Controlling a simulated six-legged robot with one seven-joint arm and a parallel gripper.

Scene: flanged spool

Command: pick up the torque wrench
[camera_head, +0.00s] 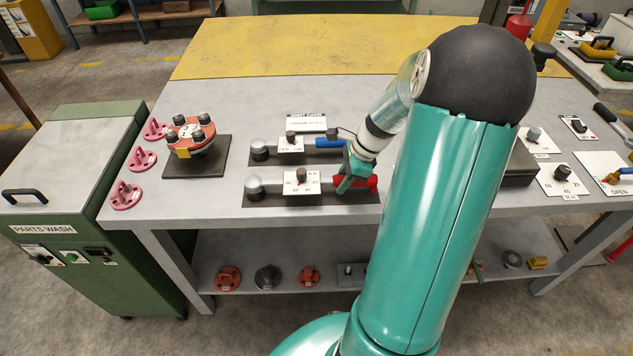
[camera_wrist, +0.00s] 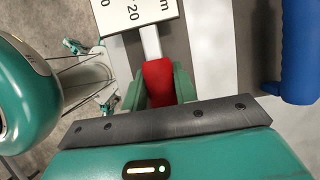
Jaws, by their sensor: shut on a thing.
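Two torque wrenches lie on dark mats on the grey workbench (camera_head: 420,108). The nearer torque wrench (camera_head: 320,184) has a red handle, a white dial plate and a round grey head at its left end. The farther wrench (camera_head: 310,145) has a blue handle, which also shows at the right of the wrist view (camera_wrist: 299,50). My gripper (camera_head: 357,178) is at the red handle. In the wrist view my gripper (camera_wrist: 163,88) has its green fingers on both sides of the red handle (camera_wrist: 160,80), shut on it. The wrench appears at mat level; any gap beneath is unclear.
A red flanged spool (camera_head: 189,133) stands on a dark plate at the left, beside several pink flanged pieces (camera_head: 142,159). A green parts-wash cabinet (camera_head: 72,190) adjoins the bench. A dark block (camera_head: 520,165) and labelled cards are at the right. The shelf below holds small parts.

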